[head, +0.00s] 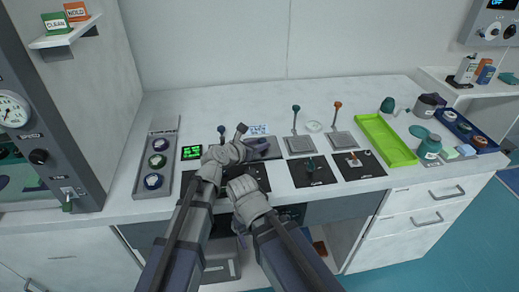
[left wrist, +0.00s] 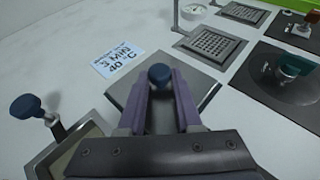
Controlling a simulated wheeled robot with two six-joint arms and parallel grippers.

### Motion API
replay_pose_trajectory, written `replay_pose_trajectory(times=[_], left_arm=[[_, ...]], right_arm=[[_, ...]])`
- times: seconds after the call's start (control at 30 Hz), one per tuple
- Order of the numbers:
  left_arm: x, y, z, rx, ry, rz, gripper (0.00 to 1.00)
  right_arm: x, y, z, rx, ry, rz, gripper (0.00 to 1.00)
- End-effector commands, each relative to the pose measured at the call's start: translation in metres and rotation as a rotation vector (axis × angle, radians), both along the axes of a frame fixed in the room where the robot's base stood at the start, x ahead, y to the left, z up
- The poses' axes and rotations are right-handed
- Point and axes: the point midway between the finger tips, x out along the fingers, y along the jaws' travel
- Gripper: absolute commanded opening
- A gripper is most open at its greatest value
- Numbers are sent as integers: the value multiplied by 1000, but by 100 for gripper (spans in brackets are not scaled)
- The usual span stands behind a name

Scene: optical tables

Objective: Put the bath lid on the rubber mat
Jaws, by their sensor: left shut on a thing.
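The bath lid (left wrist: 193,81) is a grey square plate with a dark blue knob. In the left wrist view my left gripper (left wrist: 160,78) is shut on this knob, its purple fingers on either side. The same gripper (head: 262,148) is over the middle of the bench in the head view, where it and my arm cover most of the lid. I cannot make out a separate rubber mat under the lid, nor whether the lid touches what is below. My right arm reaches in low, and its fingers are hidden.
A card (left wrist: 117,60) reading 3 min 40 °C lies behind the lid. A blue-knobbed lever (left wrist: 28,107) stands left by a grey basin. Right are perforated plates (head: 300,145), black panels (head: 313,172) and a green tray (head: 384,140). The bench's back is clear.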

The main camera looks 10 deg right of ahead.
Motion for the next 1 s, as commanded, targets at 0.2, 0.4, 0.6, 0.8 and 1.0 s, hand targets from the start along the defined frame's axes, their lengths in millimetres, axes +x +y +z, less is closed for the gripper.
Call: replay_pose_trajectory(times=[0.2,0.4,0.6,0.8,1.0], left_arm=[[0,0,1,0,0,0,0],[0,0,-1,0,0,0,41],[0,0,-1,0,0,0,63],[0,0,-1,0,0,0,63],[-8,7,8,0,0,1,63]], right_arm=[[0,0,1,0,0,0,72],[0,0,-1,0,0,0,72],[0,0,-2,0,0,0,72],[0,0,-1,0,0,0,72],[0,0,8,0,0,0,72]])
